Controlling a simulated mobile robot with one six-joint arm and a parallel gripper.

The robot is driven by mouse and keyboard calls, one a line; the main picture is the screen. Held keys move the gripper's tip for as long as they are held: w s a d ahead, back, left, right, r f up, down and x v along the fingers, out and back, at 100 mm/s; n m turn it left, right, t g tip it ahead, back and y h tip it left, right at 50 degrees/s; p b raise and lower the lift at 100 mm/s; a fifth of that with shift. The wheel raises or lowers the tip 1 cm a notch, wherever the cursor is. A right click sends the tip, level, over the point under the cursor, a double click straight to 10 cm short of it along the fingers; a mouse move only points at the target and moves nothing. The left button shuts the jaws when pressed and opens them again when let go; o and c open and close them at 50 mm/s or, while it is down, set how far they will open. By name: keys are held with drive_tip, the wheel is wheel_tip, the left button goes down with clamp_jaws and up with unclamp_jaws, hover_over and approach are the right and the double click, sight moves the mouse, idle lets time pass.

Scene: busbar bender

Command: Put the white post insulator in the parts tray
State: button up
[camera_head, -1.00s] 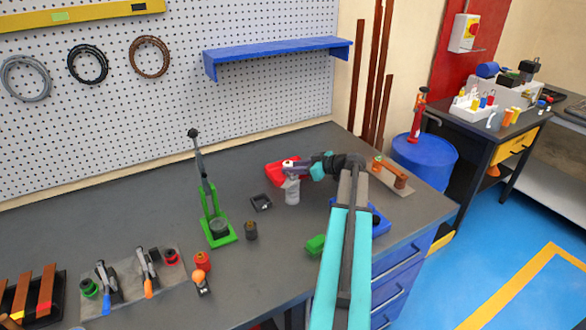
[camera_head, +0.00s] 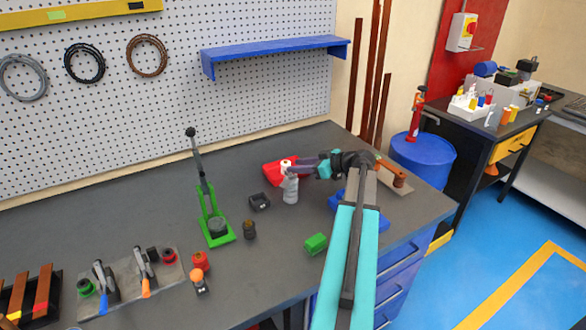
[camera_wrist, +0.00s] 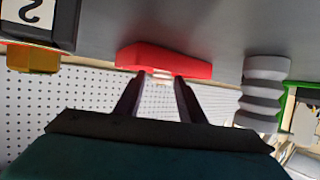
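The white post insulator, a pale grey-white ribbed post (camera_head: 291,190), stands upright on the bench in front of a red bin (camera_head: 272,174). In the wrist view, which is upside down, the post (camera_wrist: 263,92) is at the right, outside my fingers, and the red bin (camera_wrist: 165,60) lies straight ahead. My gripper (camera_head: 292,168) is just above and behind the post. Its fingers (camera_wrist: 160,80) are apart, with a small pale thing at their tips; I cannot tell whether they grip it. A blue tray (camera_head: 374,222) is partly hidden by my arm. I cannot tell which container is the parts tray.
A small black holder (camera_head: 259,202), a dark brown post (camera_head: 249,230) and a green bender (camera_head: 218,236) stand left of the post. A green block (camera_head: 316,243) lies near the front edge. A wooden piece with a copper-coloured part (camera_head: 399,178) lies at right.

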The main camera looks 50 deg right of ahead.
drive_tip(key=b+v, duration=0.1)
drive_tip(key=v, duration=0.7)
drive_tip(key=shift+s+r+b, duration=0.1)
drive_tip(key=shift+s+b, duration=0.15)
drive_tip(key=shift+b, duration=0.05)
drive_tip(key=shift+d, duration=0.1)
idle(0.3)
wheel_tip(320, 180, up, 10)
drive_tip(key=p, duration=1)
